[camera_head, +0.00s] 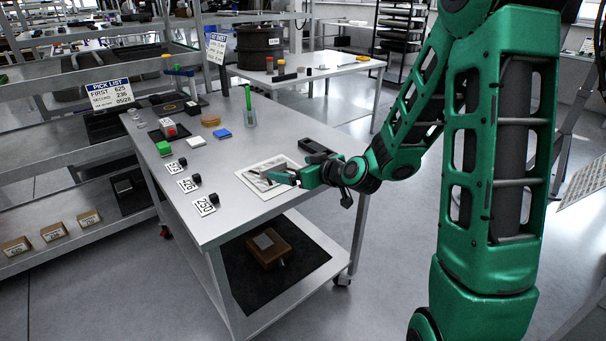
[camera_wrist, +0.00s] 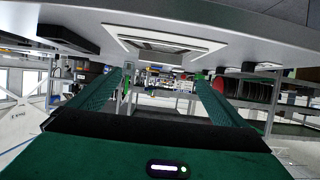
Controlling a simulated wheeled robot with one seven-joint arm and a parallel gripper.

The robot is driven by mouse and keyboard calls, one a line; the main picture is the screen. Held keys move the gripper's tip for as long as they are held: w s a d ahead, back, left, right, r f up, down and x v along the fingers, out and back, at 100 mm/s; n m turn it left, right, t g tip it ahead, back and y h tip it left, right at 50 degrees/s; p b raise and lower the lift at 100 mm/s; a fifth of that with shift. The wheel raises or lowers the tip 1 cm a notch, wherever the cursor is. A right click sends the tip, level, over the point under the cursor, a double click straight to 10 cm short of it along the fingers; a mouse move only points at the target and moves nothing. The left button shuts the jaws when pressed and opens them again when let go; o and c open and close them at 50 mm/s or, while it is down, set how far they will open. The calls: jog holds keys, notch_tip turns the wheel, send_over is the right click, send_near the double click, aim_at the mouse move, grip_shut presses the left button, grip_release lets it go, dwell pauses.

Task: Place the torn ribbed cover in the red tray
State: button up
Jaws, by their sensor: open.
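I cannot make out a torn ribbed cover or a red tray for certain in either view. My gripper (camera_head: 281,177) is low over a white framed sheet (camera_head: 252,183) on the grey workbench (camera_head: 225,165). In the wrist view its two green fingers (camera_wrist: 160,88) stand wide apart with nothing between them. The framed sheet (camera_wrist: 165,43) shows there beyond the fingers, at the top. A small red and white object (camera_head: 169,127) sits on a dark mat at the bench's far left. A dark open box (camera_head: 318,147) lies right of the sheet.
Number cards with black knobs (camera_head: 204,206) line the bench's left edge. Green, white and blue blocks (camera_head: 222,133) and a green-handled cup (camera_head: 249,118) stand farther back. A brown box (camera_head: 269,248) is on the lower shelf. A pick list sign (camera_head: 109,93) hangs on the left rack.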

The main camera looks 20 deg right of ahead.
jog(key=s+d+m+g+h, duration=0.2)
jog(key=s+d+g, duration=0.3)
jog(key=s, duration=1)
jog(key=s+d+r+m+g+h, duration=0.1)
jog(key=s+d+m+g, duration=0.3)
jog(key=s+d, duration=0.5)
jog(key=s+g+h, duration=0.1)
jog(key=s, duration=0.5)
jog(key=shift+d+m+g+h, duration=0.3)
jog(key=s+m, duration=0.1)
jog(key=s, duration=0.2)
jog(key=s+r+m+g, duration=0.1)
jog(key=s, duration=0.2)
jog(key=s+r+m+g, duration=0.1)
jog(key=s, duration=0.3)
jog(key=shift+d, duration=0.1)
jog(key=c, duration=0.5)
jog(key=shift+s+g, duration=0.15)
jog(key=shift+g, duration=0.15)
jog(key=c, duration=1.1)
jog(key=shift+s, duration=0.1)
jog(key=shift+c, duration=0.3)
